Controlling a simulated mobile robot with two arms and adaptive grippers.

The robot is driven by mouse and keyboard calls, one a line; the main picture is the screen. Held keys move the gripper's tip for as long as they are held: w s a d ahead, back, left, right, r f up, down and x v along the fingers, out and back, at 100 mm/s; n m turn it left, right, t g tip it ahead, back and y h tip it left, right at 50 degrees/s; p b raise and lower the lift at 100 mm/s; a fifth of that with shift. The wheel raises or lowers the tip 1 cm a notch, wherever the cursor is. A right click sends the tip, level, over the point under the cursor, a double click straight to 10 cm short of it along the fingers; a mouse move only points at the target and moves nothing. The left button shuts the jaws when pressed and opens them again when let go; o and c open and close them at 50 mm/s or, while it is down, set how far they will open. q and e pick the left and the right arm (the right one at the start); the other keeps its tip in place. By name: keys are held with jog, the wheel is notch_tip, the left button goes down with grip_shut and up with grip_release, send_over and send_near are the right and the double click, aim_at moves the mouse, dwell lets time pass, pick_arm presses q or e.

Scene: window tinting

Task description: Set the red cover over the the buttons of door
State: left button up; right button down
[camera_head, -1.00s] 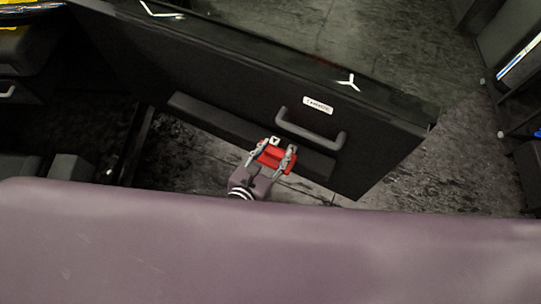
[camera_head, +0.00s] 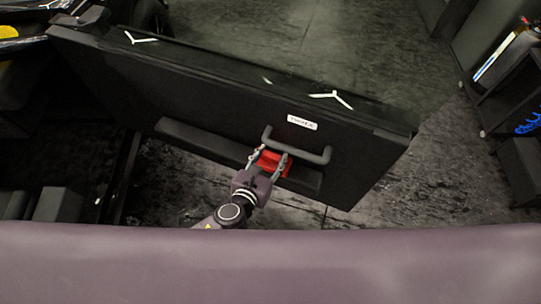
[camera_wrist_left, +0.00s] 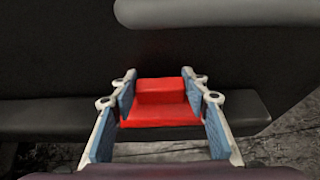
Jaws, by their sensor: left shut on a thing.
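The red cover (camera_head: 272,161) is held between the fingers of my left gripper (camera_head: 268,160), just below the handle of the black door (camera_head: 221,98). In the left wrist view the red cover (camera_wrist_left: 160,103) shows a raised back part and a flat front part, with a finger on each side. It overlaps the door's ledge (camera_wrist_left: 52,110) in this view; I cannot tell whether it touches the ledge. The door's buttons do not show; the cover or gripper may hide them. My right gripper is in neither view.
A dark grey handle (camera_head: 298,149) stands out from the door right above the cover, and a white label (camera_head: 302,122) sits over it. A dark shelf (camera_head: 505,75) stands at the right. Floor is free below the door.

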pick_arm(q)
jog(key=shift+f, duration=0.3)
dwell(0.5)
jog(key=o, duration=1.2)
jog(key=shift+s, duration=0.1)
jog(key=v, duration=1.2)
jog(key=shift+a+f, duration=0.1)
jog(key=shift+f, duration=0.05)
